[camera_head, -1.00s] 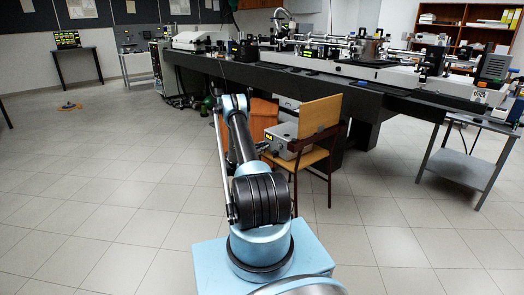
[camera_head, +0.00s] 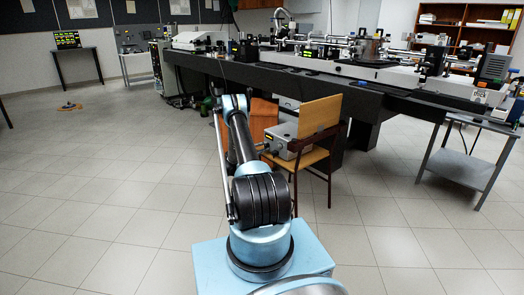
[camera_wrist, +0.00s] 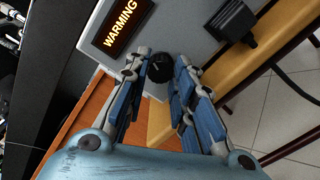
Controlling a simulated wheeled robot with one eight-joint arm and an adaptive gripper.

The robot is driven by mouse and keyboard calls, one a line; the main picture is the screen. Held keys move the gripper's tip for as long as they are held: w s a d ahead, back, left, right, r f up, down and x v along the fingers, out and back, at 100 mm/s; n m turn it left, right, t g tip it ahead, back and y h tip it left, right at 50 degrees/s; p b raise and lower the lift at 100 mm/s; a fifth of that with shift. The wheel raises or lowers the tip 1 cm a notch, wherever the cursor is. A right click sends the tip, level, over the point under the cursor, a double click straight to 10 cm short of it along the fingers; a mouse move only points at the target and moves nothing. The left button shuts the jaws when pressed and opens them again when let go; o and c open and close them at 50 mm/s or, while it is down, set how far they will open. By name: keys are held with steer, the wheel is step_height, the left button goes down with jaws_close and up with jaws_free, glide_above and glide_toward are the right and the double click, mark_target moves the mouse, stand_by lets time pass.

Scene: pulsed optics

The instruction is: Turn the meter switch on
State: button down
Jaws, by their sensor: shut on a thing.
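A round black knob (camera_wrist: 160,68), the switch, sits below the display. My gripper (camera_wrist: 160,72) is shut on this knob, with one blue-padded finger on each side of it. In the head view the gripper is small and mostly hidden by my arm, close to the meter's left side.
A black plug with a cable (camera_wrist: 232,20) is on the meter right of the knob.

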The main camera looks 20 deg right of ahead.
steer(key=shift+s+d+m, duration=0.1)
steer(key=shift+d+m, duration=0.05)
steer(key=shift+m, duration=0.55)
steer(key=shift+f, duration=0.1)
steer(key=c, duration=1.3)
jaws_free()
steer(key=shift+c, duration=0.2)
steer(key=shift+a, duration=0.2)
steer(key=v, duration=1.1)
steer(key=shift+a, duration=0.35)
